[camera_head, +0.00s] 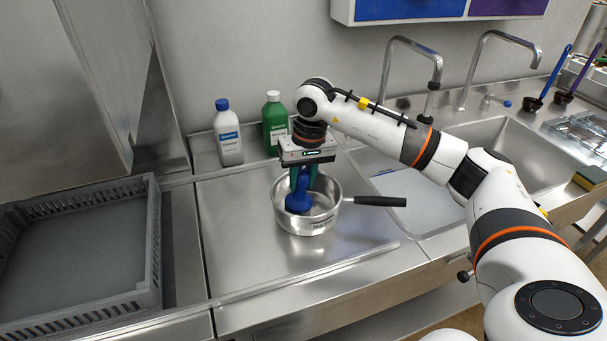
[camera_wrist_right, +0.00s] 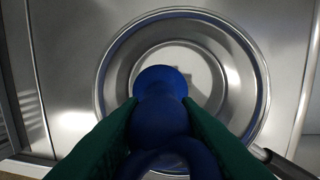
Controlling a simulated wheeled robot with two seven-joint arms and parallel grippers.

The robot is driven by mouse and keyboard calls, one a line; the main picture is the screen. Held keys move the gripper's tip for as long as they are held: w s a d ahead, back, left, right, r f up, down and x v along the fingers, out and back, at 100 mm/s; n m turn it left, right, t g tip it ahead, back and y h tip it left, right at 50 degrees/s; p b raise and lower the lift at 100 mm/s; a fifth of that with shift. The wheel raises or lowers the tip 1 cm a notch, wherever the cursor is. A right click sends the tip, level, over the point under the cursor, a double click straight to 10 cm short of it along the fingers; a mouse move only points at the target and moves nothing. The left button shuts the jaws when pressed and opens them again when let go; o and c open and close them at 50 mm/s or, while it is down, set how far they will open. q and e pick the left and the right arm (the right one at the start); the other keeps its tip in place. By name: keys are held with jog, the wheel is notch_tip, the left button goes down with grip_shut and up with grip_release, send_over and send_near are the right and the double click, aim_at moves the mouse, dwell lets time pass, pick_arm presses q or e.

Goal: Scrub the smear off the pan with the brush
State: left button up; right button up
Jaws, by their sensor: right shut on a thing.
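The steel pan (camera_head: 322,222) stands on the metal drainboard, its black handle pointing right. My right gripper (camera_head: 304,178) is above the pan, pointing down, with green fingers shut on the blue brush (camera_head: 299,201). The brush's lower end is inside the pan; I cannot tell whether it touches the bottom. In the right wrist view the brush (camera_wrist_right: 160,105) sits between the fingers (camera_wrist_right: 160,130) over the round pan (camera_wrist_right: 116,75). A pale patch shows on the pan floor behind the brush; the smear is not clearly made out. My left gripper is not in view.
A white bottle (camera_head: 229,138) with a blue cap and a green bottle (camera_head: 274,122) stand behind the pan. A grey crate (camera_head: 155,235) is at the left. Sinks with tall taps (camera_head: 433,85) lie to the right. The drainboard in front of the pan is clear.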

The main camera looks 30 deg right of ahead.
jog(key=shift+s+a, duration=0.15)
jog(key=shift+s, duration=0.15)
jog(key=shift+s+b, duration=0.35)
jog(key=shift+s, duration=0.5)
jog(key=shift+w+d+b, duration=0.15)
jog(key=shift+w+d, duration=0.2)
jog(key=shift+d, duration=0.2)
jog(key=shift+w+d+b, duration=0.15)
jog(key=shift+w+d, duration=0.15)
jog(key=shift+d, duration=0.25)
jog(key=shift+r, duration=0.1)
notch_tip(320, 180, up, 12)
jog(key=p, duration=0.7)
jog(key=shift+p, duration=0.4)
